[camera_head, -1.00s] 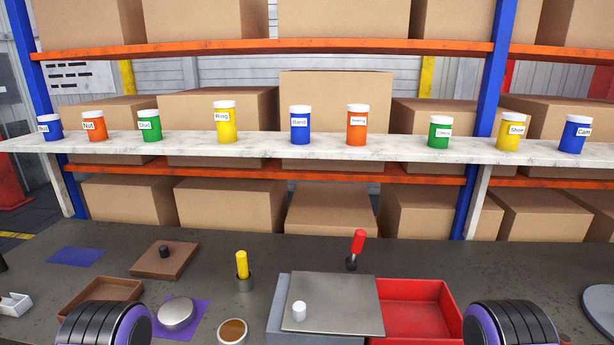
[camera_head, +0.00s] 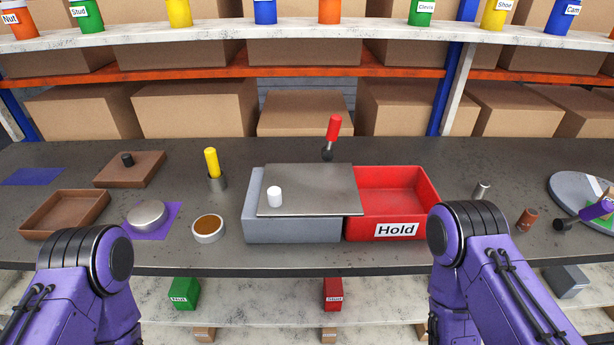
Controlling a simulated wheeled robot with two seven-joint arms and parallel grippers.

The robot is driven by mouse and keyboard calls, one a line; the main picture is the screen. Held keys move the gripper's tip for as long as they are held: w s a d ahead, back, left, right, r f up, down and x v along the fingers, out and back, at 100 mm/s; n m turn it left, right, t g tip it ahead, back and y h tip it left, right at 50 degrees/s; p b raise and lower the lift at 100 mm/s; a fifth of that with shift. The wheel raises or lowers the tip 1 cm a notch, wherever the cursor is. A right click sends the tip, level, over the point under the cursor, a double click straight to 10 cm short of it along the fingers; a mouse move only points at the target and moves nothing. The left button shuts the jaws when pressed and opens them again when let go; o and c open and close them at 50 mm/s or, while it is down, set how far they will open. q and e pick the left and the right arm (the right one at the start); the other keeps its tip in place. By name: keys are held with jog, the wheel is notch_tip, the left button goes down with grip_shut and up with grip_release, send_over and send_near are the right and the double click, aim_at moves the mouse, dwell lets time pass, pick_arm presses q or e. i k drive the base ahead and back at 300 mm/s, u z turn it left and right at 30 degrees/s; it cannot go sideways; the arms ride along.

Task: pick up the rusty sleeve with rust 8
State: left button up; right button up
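A small rust-brown cylinder (camera_head: 527,218), which looks like the rusty sleeve, stands on the dark bench at the right, between the red bin and the round grey disc. Any number or marking on it is too small to read. A similar silver-grey sleeve (camera_head: 481,190) stands behind it and to its left. Both of my arms show at the lower left and lower right, but neither gripper can be made out. My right arm is to the left of and in front of the rusty cylinder.
A dark-ended purple object (camera_head: 590,213) lies by the round disc (camera_head: 570,187). Brown trays, a cup and a yellow-handled tool occupy the left. A shelf runs below the bench front.

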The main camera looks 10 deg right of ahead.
aim_at(530, 216)
jog(key=z, duration=1.5)
